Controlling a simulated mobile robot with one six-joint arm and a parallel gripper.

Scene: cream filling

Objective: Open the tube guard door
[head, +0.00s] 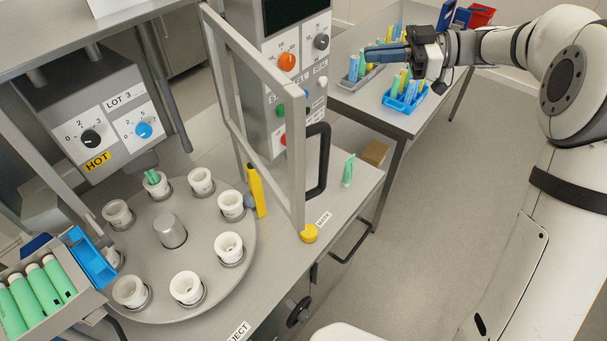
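The guard door (265,73) is a grey metal frame with a see-through middle. It stands upright on the bench at the right side of the round turntable (205,243). Its black D-shaped handle (319,160) is on the right side of the frame. I cannot tell for sure from this view whether the door is shut. My gripper (366,54) is up and right of the handle, well apart from it, in front of the back table. Its bluish fingers point left and show nearly edge-on, so their gap is unclear.
A yellow tool (256,190), a yellow knob (309,233) and a standing green tube (348,170) are near the door. The back table carries a blue bin (405,105) of tubes. Floor between is clear.

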